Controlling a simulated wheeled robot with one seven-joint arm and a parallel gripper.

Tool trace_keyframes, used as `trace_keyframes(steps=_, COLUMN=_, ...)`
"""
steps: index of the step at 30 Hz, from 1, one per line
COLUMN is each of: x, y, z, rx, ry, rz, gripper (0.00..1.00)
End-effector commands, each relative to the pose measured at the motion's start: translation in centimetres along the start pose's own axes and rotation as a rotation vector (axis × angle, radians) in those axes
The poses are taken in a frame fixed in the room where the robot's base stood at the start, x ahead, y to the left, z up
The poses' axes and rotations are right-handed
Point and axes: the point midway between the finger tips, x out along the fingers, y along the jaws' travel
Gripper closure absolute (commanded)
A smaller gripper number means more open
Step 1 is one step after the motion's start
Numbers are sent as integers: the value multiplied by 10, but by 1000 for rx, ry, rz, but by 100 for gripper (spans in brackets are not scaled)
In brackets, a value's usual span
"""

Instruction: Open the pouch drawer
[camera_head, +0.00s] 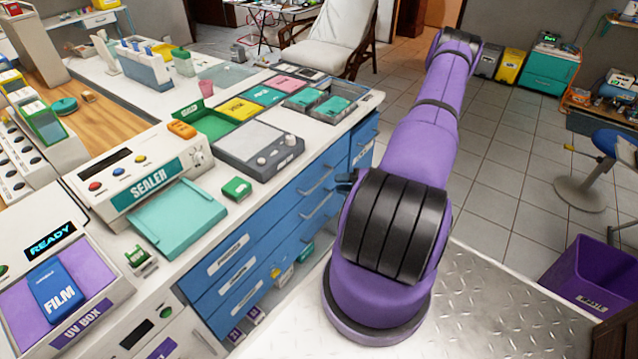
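A bank of blue drawers (270,240) forms the front of the white counter. Its stacked fronts look shut and carry white labels; the top left label (228,254) seems to begin with "P" but is too small to read surely. Pale bar handles (318,183) show toward the right of the fronts. A further blue front with a label (363,150) is at the counter's far end. My purple arm stands in front and hides part of the drawers. A small dark part, probably my gripper (345,182), shows beside the arm near the drawer fronts; its fingers are mostly hidden.
The counter holds a sealer (140,180), a grey scale-like device (258,148), coloured trays (240,108) and a UV box (65,300). Small items lie below the drawers. A purple bin (590,278) and a blue stool (600,150) stand right. Tiled floor between is clear.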

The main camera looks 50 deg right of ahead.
Motion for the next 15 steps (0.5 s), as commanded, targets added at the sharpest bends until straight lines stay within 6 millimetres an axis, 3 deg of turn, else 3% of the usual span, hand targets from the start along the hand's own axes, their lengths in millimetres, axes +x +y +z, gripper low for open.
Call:
trace_keyframes(steps=9, x=56, y=0, z=0, rx=-3, ry=3, rz=0, gripper=64)
trace_keyframes(steps=15, x=77, y=0, z=0, rx=-2, ry=2, rz=-1, gripper=64)
